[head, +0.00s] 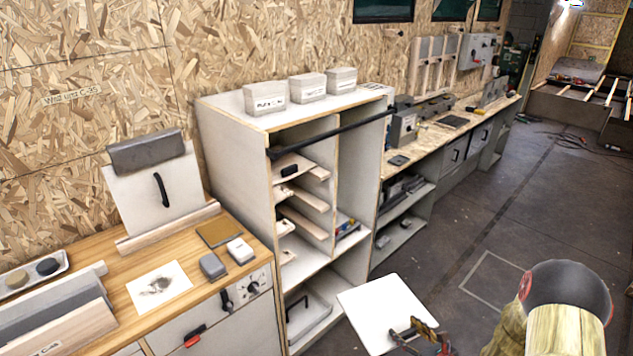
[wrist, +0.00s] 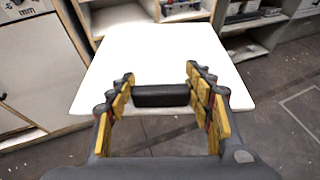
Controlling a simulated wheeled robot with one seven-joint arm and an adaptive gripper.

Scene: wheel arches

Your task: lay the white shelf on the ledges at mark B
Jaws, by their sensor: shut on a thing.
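The white shelf (head: 378,312) is a flat pale panel with a dark handle (wrist: 160,96) at its near edge. My gripper (head: 425,338) is shut on this handle. In the wrist view the shelf (wrist: 152,60) extends forward from my fingers (wrist: 160,90). The shelf is in front of the open cabinet (head: 235,150), outside it and apart from the ledges. Several pale wooden ledges (head: 309,196) line the cabinet's left bay, at different heights. A small black item sits near the top ledge. I cannot make out mark B.
A black bar (head: 335,131) crosses the cabinet's upper front. Three labelled boxes (head: 308,88) stand on top. A wooden bench (head: 120,300) on the left holds a leaning white board with a black handle (head: 160,190). A tray lies in the cabinet's bottom. Floor to the right is clear.

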